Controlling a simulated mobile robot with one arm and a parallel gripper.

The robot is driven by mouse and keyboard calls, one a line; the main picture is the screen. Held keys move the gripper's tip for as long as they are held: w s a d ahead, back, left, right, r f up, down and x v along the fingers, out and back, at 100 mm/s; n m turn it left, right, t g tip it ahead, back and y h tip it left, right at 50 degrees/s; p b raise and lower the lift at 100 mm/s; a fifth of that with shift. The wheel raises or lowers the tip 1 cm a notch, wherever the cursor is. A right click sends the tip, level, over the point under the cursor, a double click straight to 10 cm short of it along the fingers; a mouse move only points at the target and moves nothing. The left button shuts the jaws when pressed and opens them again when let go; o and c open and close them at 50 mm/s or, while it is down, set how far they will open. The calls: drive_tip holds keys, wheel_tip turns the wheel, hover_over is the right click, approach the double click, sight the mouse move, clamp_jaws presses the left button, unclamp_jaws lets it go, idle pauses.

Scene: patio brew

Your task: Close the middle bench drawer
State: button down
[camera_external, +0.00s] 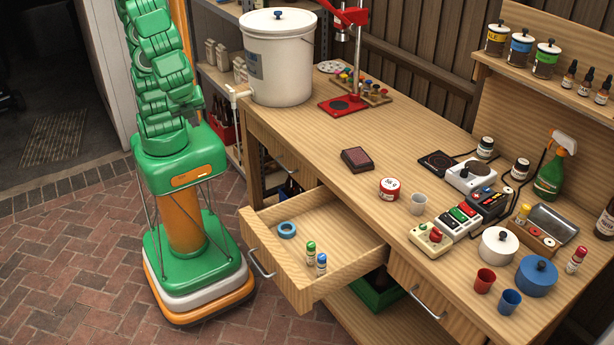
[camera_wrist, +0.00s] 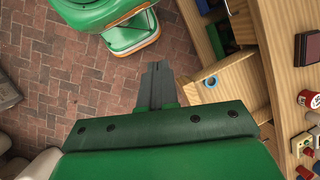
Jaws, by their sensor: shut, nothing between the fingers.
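The middle bench drawer (camera_external: 328,252) is pulled well out from the wooden bench, its metal handle (camera_external: 262,265) facing the paving. Inside lie a blue tape ring (camera_external: 287,229) and two small bottles, one with a green cap (camera_external: 310,252) and one with a blue cap (camera_external: 321,263). The open drawer (camera_wrist: 236,90) and the blue ring (camera_wrist: 211,82) also show in the wrist view. My gripper (camera_wrist: 157,66) is shut and empty, to the left of the drawer in that view, apparently above the paving. It is out of the external view, where my arm rises past the top edge.
The bench top (camera_external: 330,130) carries a white bucket (camera_external: 282,65), a red press (camera_external: 345,55), a dark red box (camera_external: 357,159), jars and pots. The right drawer (camera_external: 425,300) is shut. Brick paving (camera_external: 80,260) before the open drawer is clear apart from my base.

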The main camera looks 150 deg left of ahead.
drive_tip(key=w+f+m+g+y, duration=0.1)
drive_tip(key=w+f+m+y, duration=0.35)
drive_tip(key=w, duration=0.85)
drive_tip(key=w+f+m+y, duration=0.3)
drive_tip(key=w+f, duration=0.3)
drive_tip(key=w, duration=0.6)
drive_tip(key=w+d+f+m+t+y, duration=0.2)
drive_tip(key=w+d+f+m+y, duration=0.3)
drive_tip(key=w+f, duration=0.55)
drive_tip(key=m+t+y, duration=0.3)
approach(283, 282)
drive_tip(key=shift+n+h, duration=0.25)
drive_tip(key=a, duration=0.7)
drive_tip(key=shift+r, duration=0.1)
